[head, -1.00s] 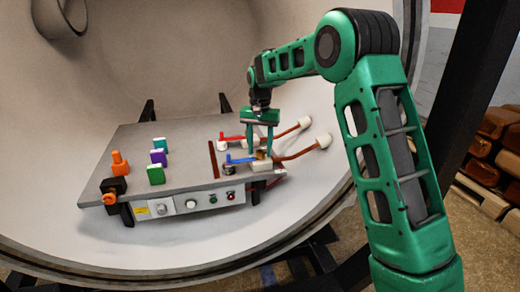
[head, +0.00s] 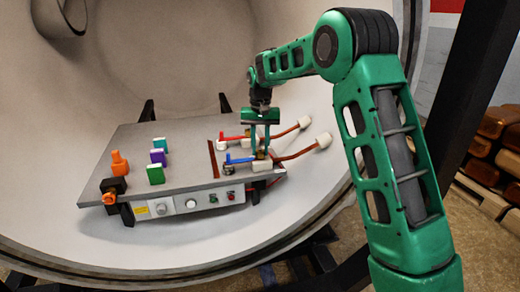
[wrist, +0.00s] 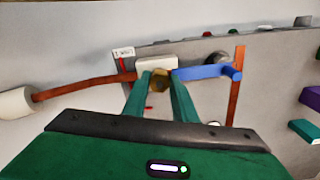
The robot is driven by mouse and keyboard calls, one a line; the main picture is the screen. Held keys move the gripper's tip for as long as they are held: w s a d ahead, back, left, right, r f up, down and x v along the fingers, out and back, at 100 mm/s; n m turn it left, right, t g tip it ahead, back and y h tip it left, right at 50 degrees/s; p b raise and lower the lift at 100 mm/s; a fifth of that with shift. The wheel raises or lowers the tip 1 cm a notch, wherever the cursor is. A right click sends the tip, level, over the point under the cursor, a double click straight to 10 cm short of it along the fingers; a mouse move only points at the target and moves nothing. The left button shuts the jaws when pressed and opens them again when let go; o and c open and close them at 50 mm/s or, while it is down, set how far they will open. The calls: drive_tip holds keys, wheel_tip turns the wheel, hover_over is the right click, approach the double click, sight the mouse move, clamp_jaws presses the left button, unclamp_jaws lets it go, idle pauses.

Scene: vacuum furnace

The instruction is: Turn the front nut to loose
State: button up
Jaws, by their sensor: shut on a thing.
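The front nut (wrist: 160,80) is a brass hexagon at the white block on the near rod, beside the blue lever (wrist: 203,71). My gripper (wrist: 159,77) points down over it, with a finger on each side, shut on the nut. In the head view my gripper (head: 261,153) stands at the right end of the blue lever (head: 239,160), and its fingers mostly hide the nut. The white block (head: 261,167) and the copper rod (head: 296,154) lie close to the fingertips.
A red lever (head: 232,138) with its own rod lies just behind. The grey plate (head: 190,185) carries several coloured blocks at left, and buttons line its front panel (head: 200,203). The round chamber wall (head: 200,60) curves around everything.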

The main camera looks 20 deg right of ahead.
drive_tip(key=n, duration=0.5)
drive_tip(key=shift+d+n, duration=0.1)
drive_tip(key=shift+n, duration=0.2)
drive_tip(key=n, duration=0.5)
drive_tip(key=shift+w+d+r, duration=0.1)
drive_tip(key=shift+w+d, duration=0.05)
drive_tip(key=n, duration=0.5)
drive_tip(key=shift+w+d+n, duration=0.1)
drive_tip(key=shift+n, duration=0.3)
drive_tip(key=shift+w+d+r+n, duration=0.1)
drive_tip(key=shift+w+n, duration=0.05)
drive_tip(key=shift+n, duration=2.15)
drive_tip(key=o, duration=1)
drive_tip(key=shift+w, duration=0.1)
drive_tip(key=shift+o, duration=0.2)
